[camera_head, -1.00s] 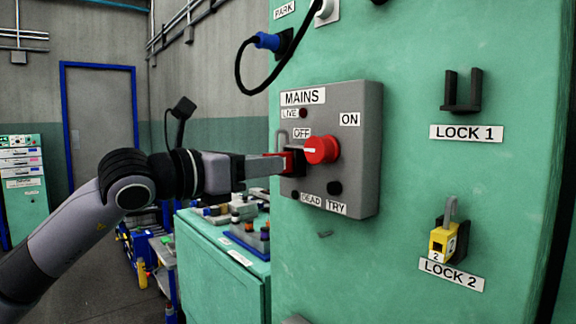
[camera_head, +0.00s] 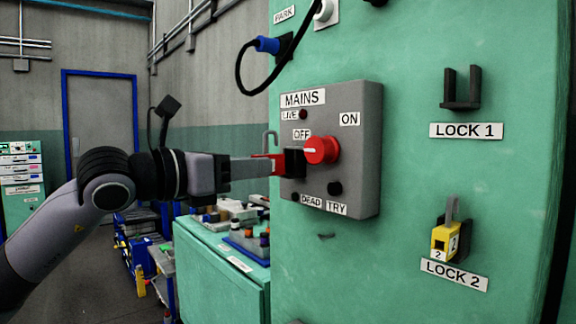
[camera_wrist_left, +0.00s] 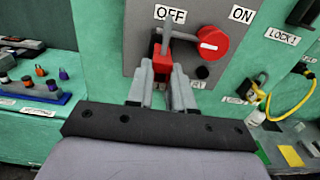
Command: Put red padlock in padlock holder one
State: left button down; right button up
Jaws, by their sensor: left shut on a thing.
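The red padlock (camera_head: 263,160) is between the fingers of my left gripper (camera_head: 268,165), its grey shackle upright. It also shows in the left wrist view (camera_wrist_left: 161,60), gripped between the fingertips (camera_wrist_left: 163,74). The gripper is shut on it, just left of a dark block (camera_head: 293,162) on the grey MAINS box; I cannot tell whether they touch. Padlock holder one, a black U-shaped bracket (camera_head: 461,92) above the LOCK 1 label (camera_head: 466,131), is empty on the green panel at the right. My right gripper is not in view.
The red switch knob (camera_head: 321,150) is close right of the padlock. A yellow padlock (camera_head: 445,240) hangs at LOCK 2. A blue plug with a black cable (camera_head: 267,42) is above the MAINS box (camera_head: 360,180). The green panel between box and LOCK 1 is clear.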

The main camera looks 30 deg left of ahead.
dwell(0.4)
pick_arm(q)
jog(key=shift+b+v, duration=1.45)
jog(key=shift+v, duration=0.55)
jog(key=shift+r, duration=0.1)
dwell(0.7)
